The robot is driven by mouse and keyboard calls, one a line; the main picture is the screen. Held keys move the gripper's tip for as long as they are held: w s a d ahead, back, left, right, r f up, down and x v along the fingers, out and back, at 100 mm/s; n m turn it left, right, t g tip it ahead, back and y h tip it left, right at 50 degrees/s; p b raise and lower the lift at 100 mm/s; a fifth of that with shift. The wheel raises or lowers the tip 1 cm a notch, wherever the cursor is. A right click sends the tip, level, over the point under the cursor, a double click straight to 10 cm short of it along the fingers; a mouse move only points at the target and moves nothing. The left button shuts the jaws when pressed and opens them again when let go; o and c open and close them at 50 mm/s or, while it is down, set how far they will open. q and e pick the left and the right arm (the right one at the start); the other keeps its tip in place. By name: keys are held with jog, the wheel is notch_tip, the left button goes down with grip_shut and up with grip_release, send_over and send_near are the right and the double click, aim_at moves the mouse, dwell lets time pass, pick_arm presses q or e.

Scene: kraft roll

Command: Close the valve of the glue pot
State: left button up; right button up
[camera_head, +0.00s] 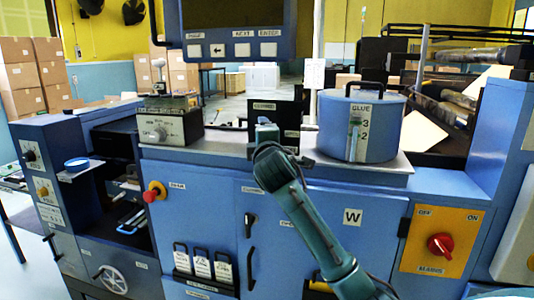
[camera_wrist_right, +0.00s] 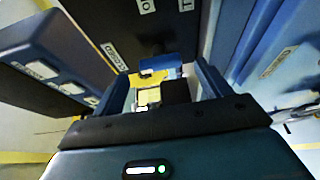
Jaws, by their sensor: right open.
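The glue pot (camera_head: 385,130) is a blue cylinder with a black lid handle, a GLUE label and a level gauge, standing on the grey top of the blue machine. To its left is an upright black panel (camera_head: 289,112) with small white labels. My right gripper (camera_head: 266,130) is in front of this panel, apart from the pot. In the wrist view my right gripper (camera_wrist_right: 163,90) is open, and a dark panel with a CLOSED label (camera_wrist_right: 145,6) shows beyond the fingers. A small dark block (camera_wrist_right: 176,91) shows between the fingers; I cannot tell whether it is the valve. My left gripper is not in view.
A hanging screen (camera_head: 238,22) is above the panel. A small control box (camera_head: 165,130) stands left on the machine top. A red emergency button (camera_head: 152,193) and a red rotary switch (camera_head: 440,246) are on the front. Grey counter lies bare between box and panel.

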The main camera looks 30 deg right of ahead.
jog(key=b+v, duration=0.1)
jog(key=v, duration=0.9)
jog(key=shift+b, duration=0.3)
jog(key=shift+w, duration=0.1)
jog(key=s+a+f+m+g+y, duration=0.1)
jog(key=a+f+y, duration=0.35)
jog(key=f, duration=0.95)
jog(key=s+a+f+m+g+y, duration=0.1)
jog(key=s+a+f+y, duration=0.3)
jog(key=f, duration=1)
jog(key=s+a+f+m+g+y, duration=0.1)
jog(key=s+a+f+m, duration=0.3)
jog(key=s+f, duration=0.5)
jog(key=s+a+f+m+g+y, duration=0.1)
jog(key=s+a+f+m, duration=0.3)
jog(key=s+f, duration=0.5)
jog(key=a+f+g, duration=0.1)
jog(key=a, duration=0.1)
jog(key=shift+s+a+f+g+y, duration=0.3)
jog(key=shift+f+g+y, duration=0.05)
jog(key=shift+g, duration=0.05)
jog(key=shift+c, duration=0.5)
